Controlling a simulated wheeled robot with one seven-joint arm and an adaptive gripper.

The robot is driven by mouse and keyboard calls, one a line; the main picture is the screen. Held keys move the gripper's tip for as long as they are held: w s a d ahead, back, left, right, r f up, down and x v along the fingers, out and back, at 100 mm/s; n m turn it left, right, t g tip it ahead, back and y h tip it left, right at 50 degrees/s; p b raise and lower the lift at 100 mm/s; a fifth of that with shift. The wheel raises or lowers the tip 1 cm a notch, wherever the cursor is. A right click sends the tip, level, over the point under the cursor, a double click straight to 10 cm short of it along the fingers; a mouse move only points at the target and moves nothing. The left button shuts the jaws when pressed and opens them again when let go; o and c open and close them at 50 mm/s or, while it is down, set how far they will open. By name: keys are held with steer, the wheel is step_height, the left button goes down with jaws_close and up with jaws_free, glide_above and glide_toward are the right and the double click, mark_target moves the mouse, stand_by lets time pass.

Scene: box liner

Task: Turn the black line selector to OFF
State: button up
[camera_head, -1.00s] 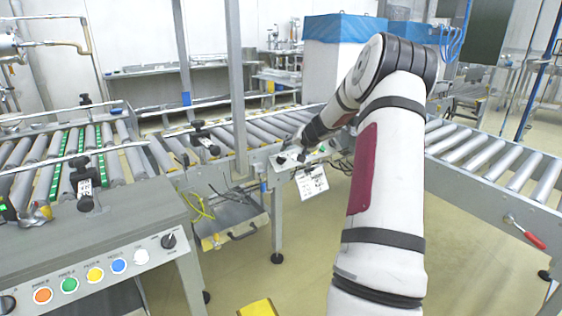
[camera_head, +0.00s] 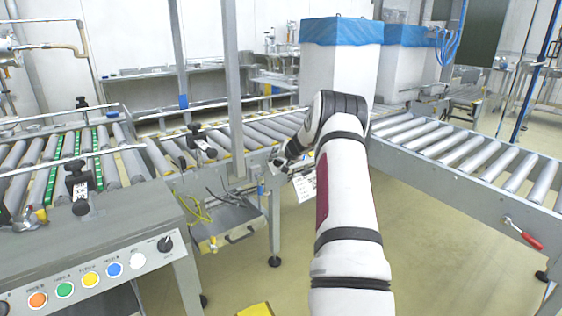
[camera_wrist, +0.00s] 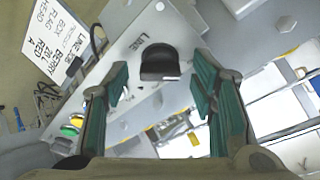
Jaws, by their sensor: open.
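The black line selector (camera_wrist: 160,64) is a dark knob on a light grey panel, with the word "LINE" lettered beside it in the wrist view. My open gripper (camera_wrist: 159,78) has its two green-padded fingers on either side of the knob in the picture. Gaps show between both fingers and the knob, and I cannot tell how far the tips reach along it. The knob's set position cannot be read. In the head view my gripper (camera_head: 285,160) is at the small panel on the conveyor's front side, and my arm hides the selector there.
A white printed sheet (camera_wrist: 65,40) hangs beside the panel. Green and yellow buttons (camera_wrist: 72,125) are at lower left. In the head view, a nearer console has coloured buttons and another black knob (camera_head: 165,243).

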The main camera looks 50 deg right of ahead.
steer(key=shift+c, duration=0.6)
steer(key=c, duration=1)
steer(key=shift+r+m+p, duration=0.1)
steer(key=shift+m+p, duration=0.2)
steer(key=shift+p, duration=0.05)
steer(key=m+p, duration=0.2)
steer(key=m+g+p, duration=0.1)
steer(key=m+p, duration=0.1)
steer(key=p, duration=0.1)
steer(key=shift+w+a+r, duration=0.1)
steer(key=shift+r, duration=0.1)
steer(key=m+p, duration=0.3)
steer(key=p, duration=0.1)
steer(key=shift+g, duration=0.4)
steer(key=shift+f+m+p, duration=0.15)
steer(key=shift+m+p, duration=0.45)
steer(key=shift+m, duration=0.1)
steer(key=shift+f, duration=0.1)
